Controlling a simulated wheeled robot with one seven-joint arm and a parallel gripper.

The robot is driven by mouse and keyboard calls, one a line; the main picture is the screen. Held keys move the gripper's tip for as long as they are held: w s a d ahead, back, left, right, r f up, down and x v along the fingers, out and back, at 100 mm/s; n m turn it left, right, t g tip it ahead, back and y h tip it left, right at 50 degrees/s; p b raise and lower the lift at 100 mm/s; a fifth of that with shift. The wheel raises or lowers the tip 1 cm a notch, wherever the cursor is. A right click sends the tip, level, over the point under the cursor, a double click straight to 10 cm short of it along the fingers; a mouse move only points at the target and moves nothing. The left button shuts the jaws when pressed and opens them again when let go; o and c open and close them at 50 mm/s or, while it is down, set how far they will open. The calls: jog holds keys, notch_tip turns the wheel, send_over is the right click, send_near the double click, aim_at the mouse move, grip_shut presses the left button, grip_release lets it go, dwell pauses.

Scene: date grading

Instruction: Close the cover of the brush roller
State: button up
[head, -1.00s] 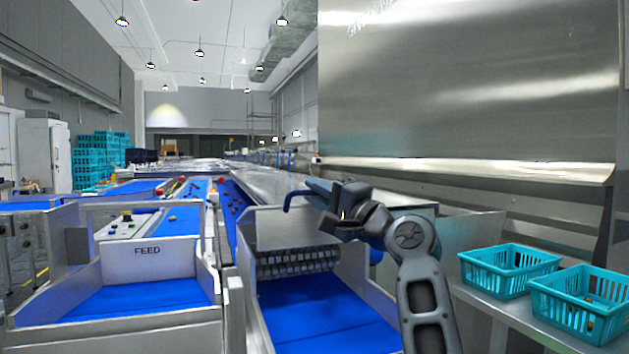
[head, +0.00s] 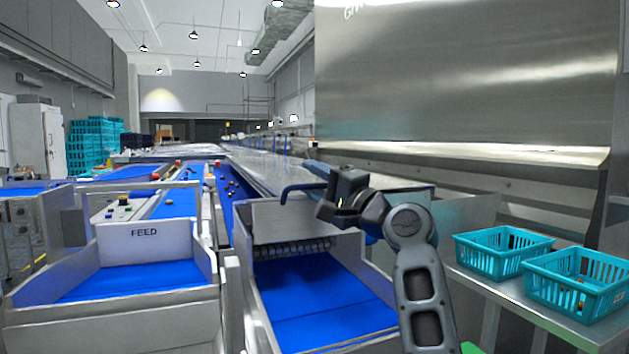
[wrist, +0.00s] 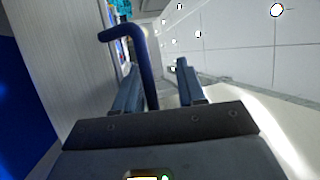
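The cover of the brush roller (head: 285,222) is a grey metal panel at the mouth of the right-hand blue chute in the head view. A thin row of brush bristles (head: 292,249) shows under its lower edge. A bent blue bar handle (head: 300,187) stands above the cover; it also shows in the wrist view (wrist: 148,70). My gripper (head: 318,173) is at the right end of this handle. In the wrist view my gripper's fingers (wrist: 160,78) are apart, with the bar between them, close to the left finger. I cannot tell whether they touch.
Two teal baskets (head: 497,256) (head: 575,290) stand on a metal table at the right. A chute marked FEED (head: 145,233) is at the left. A large steel panel (head: 460,75) rises behind my arm. Belts run away into the room.

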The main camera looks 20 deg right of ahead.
jog(key=v, duration=0.7)
jog(key=shift+s, duration=0.4)
jog(key=shift+d+f, duration=0.1)
jog(key=shift+d, duration=0.05)
